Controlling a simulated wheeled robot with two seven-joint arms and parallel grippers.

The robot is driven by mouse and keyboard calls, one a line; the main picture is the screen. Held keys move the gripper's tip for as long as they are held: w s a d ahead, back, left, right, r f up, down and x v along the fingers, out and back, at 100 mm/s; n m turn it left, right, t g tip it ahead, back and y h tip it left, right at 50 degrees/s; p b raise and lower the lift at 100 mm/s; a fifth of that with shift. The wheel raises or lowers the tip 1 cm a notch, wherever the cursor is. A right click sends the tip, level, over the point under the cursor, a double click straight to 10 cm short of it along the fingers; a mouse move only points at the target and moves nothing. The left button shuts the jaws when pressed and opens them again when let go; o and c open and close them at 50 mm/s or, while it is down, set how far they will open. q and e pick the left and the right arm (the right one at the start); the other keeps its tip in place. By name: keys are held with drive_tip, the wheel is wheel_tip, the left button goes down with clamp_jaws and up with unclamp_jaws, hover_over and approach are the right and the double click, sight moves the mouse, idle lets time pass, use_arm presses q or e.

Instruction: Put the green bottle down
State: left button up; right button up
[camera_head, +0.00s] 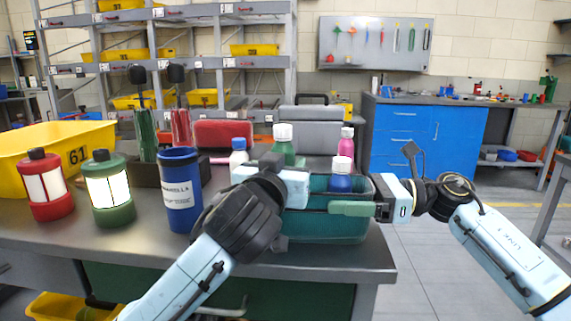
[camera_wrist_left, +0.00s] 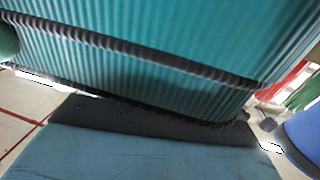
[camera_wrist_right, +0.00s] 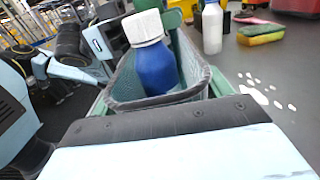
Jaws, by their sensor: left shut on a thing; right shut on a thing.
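The green bottle (camera_head: 286,150) with a white cap stands upright behind my left gripper in the head view. Its lower part is hidden, so I cannot tell whether it is inside or behind the teal basket (camera_head: 318,228). The basket's ribbed wall fills the left wrist view (camera_wrist_left: 170,95). My left gripper (camera_head: 272,166) is shut at the basket's left end. My right gripper (camera_head: 372,208) is shut at its right end, by a green handle. A blue bottle (camera_head: 341,183) with a white cap stands in the basket; it also shows in the right wrist view (camera_wrist_right: 156,68).
A blue labelled cup (camera_head: 180,195), a green lantern (camera_head: 110,190) and a red lantern (camera_head: 45,185) stand left on the table. A white bottle (camera_head: 239,157) and a pink bottle (camera_head: 346,146) are near the basket. A yellow bin (camera_head: 85,140) is far left. The table ends right of the basket.

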use_arm(q)
drive_tip(key=o, duration=1)
drive_tip(key=shift+f, duration=0.45)
drive_tip(key=shift+o, duration=0.2)
drive_tip(key=shift+r, duration=0.5)
drive_tip(key=s+a, duration=0.2)
drive_tip(key=s, duration=1)
wheel_tip(320, 180, down, 8)
drive_tip(key=s+m+h, duration=0.2)
drive_tip(key=s+h, duration=0.1)
drive_tip(key=h, duration=0.2)
drive_tip(key=s+a+f+n+t+y, duration=0.1)
drive_tip(key=s+a+f+t+y, duration=0.1)
drive_tip(key=s+a+f+t, duration=0.2)
drive_tip(key=s+a, duration=0.3)
drive_tip(key=shift+s+a+f, duration=0.2)
drive_tip(key=shift+s+f, duration=0.1)
drive_tip(key=shift+s, duration=0.1)
